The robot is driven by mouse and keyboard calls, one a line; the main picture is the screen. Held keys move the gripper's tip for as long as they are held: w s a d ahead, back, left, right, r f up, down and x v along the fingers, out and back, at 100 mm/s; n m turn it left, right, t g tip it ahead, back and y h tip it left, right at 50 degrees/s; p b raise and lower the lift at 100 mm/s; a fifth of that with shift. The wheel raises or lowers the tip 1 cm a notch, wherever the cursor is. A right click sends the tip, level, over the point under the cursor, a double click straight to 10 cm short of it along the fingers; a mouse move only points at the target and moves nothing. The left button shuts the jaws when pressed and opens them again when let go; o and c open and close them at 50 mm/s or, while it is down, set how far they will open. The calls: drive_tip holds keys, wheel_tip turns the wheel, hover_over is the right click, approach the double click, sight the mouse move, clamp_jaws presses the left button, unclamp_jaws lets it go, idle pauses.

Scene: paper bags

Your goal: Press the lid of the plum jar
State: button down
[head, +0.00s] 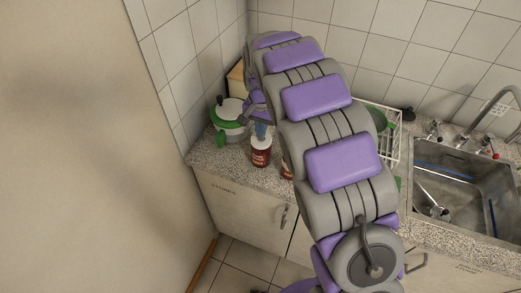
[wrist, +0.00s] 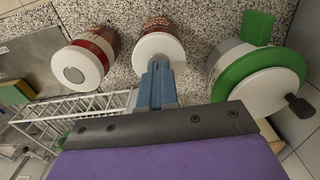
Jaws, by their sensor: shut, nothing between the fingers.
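Two red jars with white lids stand on the counter. The nearer-to-pot jar (head: 261,157) is in the middle of the wrist view, where its white lid (wrist: 151,46) shows. The other jar (wrist: 92,57) is to its left there, with a grey disc on its lid; in the head view my arm mostly hides it (head: 287,171). I cannot read which jar is plum. My gripper (wrist: 160,66) is shut and empty, its blue fingertips overlapping the middle jar's lid edge. Whether they touch it I cannot tell. In the head view my gripper (head: 261,130) is just above that jar.
A white and green pot (wrist: 232,70) with a black-knobbed lid stands close beside the middle jar; it also shows in the head view (head: 230,117). A white wire rack (wrist: 92,104) lies on the other side. A sink (head: 455,185) is at the right. Tiled walls close the corner.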

drive_tip(key=shift+f, duration=0.65)
idle(1.0)
drive_tip(key=shift+r, duration=0.15)
drive_tip(key=shift+r+p, duration=0.65)
drive_tip(key=shift+r, duration=0.5)
drive_tip(key=shift+r, duration=0.1)
wheel_tip(320, 180, up, 6)
drive_tip(key=p, duration=0.3)
wheel_tip(320, 180, up, 17)
drive_tip(key=p, duration=0.2)
drive_tip(key=shift+p, duration=0.3)
